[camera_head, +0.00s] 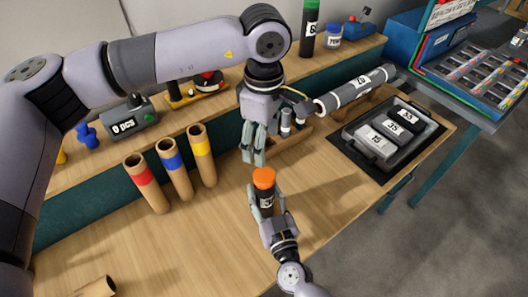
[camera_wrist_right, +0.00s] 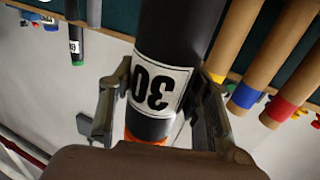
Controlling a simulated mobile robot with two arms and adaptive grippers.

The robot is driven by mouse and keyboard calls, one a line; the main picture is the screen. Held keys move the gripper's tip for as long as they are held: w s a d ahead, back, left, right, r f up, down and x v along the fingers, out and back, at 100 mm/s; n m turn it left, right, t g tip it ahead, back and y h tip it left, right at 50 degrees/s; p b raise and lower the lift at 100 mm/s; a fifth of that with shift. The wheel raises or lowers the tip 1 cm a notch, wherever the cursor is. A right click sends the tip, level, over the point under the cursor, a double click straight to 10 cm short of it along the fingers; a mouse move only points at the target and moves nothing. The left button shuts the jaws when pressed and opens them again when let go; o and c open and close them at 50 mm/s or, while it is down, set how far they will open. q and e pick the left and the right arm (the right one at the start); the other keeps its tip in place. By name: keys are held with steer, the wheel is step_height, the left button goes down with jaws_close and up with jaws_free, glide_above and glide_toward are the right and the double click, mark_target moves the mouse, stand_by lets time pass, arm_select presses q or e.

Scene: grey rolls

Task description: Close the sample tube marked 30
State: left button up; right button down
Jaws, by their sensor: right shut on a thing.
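The sample tube (camera_head: 266,199) is dark, with a white label, and stands roughly upright above the bench. An orange cap (camera_head: 264,177) is at its top end; I cannot tell how tightly it sits. In the right wrist view the tube (camera_wrist_right: 178,32) shows the number 30 upside down, with an orange edge (camera_wrist_right: 146,138) below the label. My right gripper (camera_head: 267,207) is shut on the tube, a finger on each side. My left gripper (camera_head: 254,162) points down just above and left of the cap, apart from it. Its fingers are close together; their opening is unclear.
Three cardboard tubes with red, blue and yellow bands (camera_head: 175,170) stand at the left. A grey roll (camera_head: 355,89) marked 49 lies on a wooden holder at the back right. A tray (camera_head: 352,133) holds several labelled blocks. The bench front (camera_head: 190,250) is mostly clear.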

stand_by(0.3)
steer(key=c, duration=0.8)
jaws_free()
steer(key=shift+o, duration=0.2)
steer(key=shift+s, duration=0.1)
steer(key=v, duration=1.2)
